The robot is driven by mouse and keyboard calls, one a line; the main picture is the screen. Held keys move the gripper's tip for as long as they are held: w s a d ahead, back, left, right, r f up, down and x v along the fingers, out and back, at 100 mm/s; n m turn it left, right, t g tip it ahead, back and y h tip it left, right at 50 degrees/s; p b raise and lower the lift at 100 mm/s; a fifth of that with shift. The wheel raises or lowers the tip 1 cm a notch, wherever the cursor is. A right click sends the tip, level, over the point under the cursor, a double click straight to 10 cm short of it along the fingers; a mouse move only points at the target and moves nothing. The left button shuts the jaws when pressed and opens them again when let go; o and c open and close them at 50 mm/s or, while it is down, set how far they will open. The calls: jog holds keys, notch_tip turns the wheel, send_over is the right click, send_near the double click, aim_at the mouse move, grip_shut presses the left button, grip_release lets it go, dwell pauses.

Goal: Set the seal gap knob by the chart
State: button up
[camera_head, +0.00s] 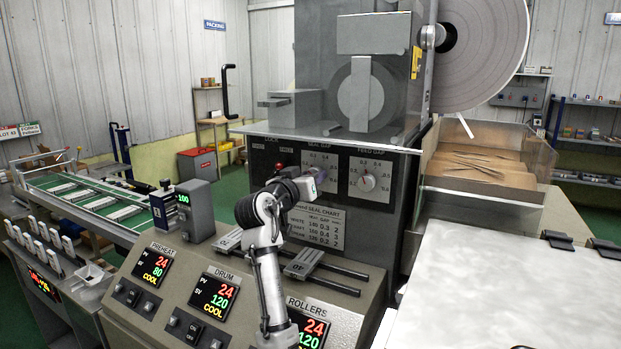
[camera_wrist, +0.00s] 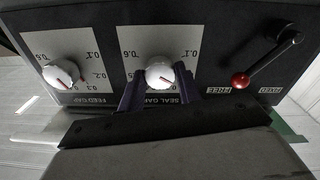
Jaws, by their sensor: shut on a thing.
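The white seal gap knob (camera_wrist: 159,72) sits on its pale dial plate, with a red pointer mark towards the lower right in the wrist view, which shows the panel upside down. My gripper (camera_wrist: 160,82) has one dark finger on each side of the knob and is shut on it. In the head view my gripper (camera_head: 318,176) is at the seal gap dial (camera_head: 322,158) and hides the knob. The seal chart (camera_head: 317,224) is below it on the same panel, partly covered by my arm; its rows show small numbers, including 0.3, 0.4 and 0.2.
The feed gap knob (camera_head: 367,183) is beside the seal gap dial; it also shows in the wrist view (camera_wrist: 62,75). A lever with a red ball (camera_wrist: 240,80) stands on the other side, by the words FREE and FIXED. Heater displays (camera_head: 213,297) are on the console below.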

jog(key=shift+n, duration=0.9)
jog(key=o, duration=1)
jog(key=b+v, duration=0.5)
jog(key=v, duration=0.9)
jog(key=shift+w, duration=0.1)
